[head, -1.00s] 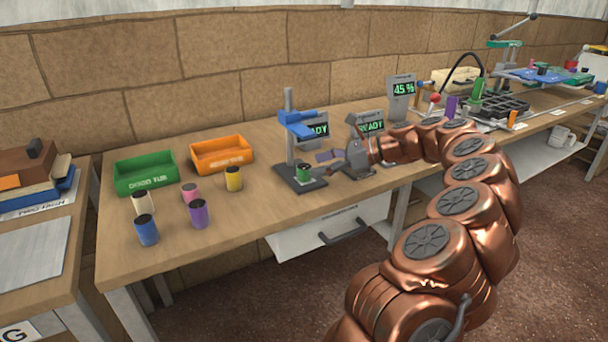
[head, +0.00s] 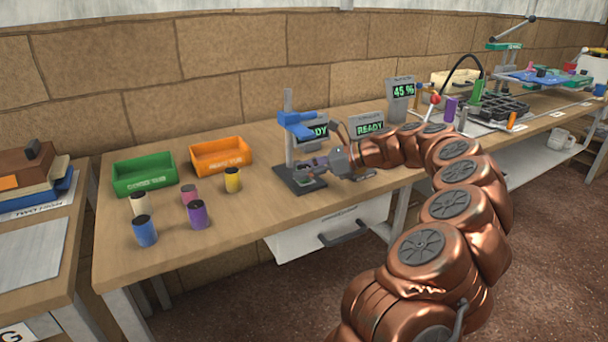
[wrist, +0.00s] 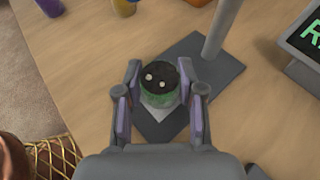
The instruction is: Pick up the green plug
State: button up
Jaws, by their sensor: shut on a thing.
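The green plug (wrist: 159,85) has a dark top with two pale dots. It stands upright on the dark base (wrist: 207,76) of a small stand, over a pale patch. My gripper (wrist: 160,88) is around it, one finger on each side, shut on the plug. In the head view my gripper (head: 314,166) reaches in from the right, low over the stand's base (head: 291,186), and mostly hides the plug.
The stand's post (head: 289,105) and blue arm (head: 297,124) rise just behind my gripper. Several other plugs, such as a yellow one (head: 233,180) and a purple one (head: 197,214), stand to the left. A green tub (head: 145,188) and an orange tub (head: 222,169) are behind them.

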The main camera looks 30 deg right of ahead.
jog(key=shift+c, duration=1.4)
jog(key=shift+r, duration=0.1)
jog(key=shift+r+p, duration=0.6)
jog(key=shift+r, duration=1)
jog(key=shift+s+r, duration=0.15)
jog(key=shift+s, duration=0.05)
jog(key=s+a, duration=0.2)
jog(key=s, duration=0.5)
jog(key=s+a+r, duration=0.1)
jog(key=s+a, duration=0.2)
jog(key=s, duration=0.4)
jog(key=shift+s+a+r+p, duration=0.15)
jog(key=shift+s+p, duration=0.2)
jog(key=shift+p, duration=0.1)
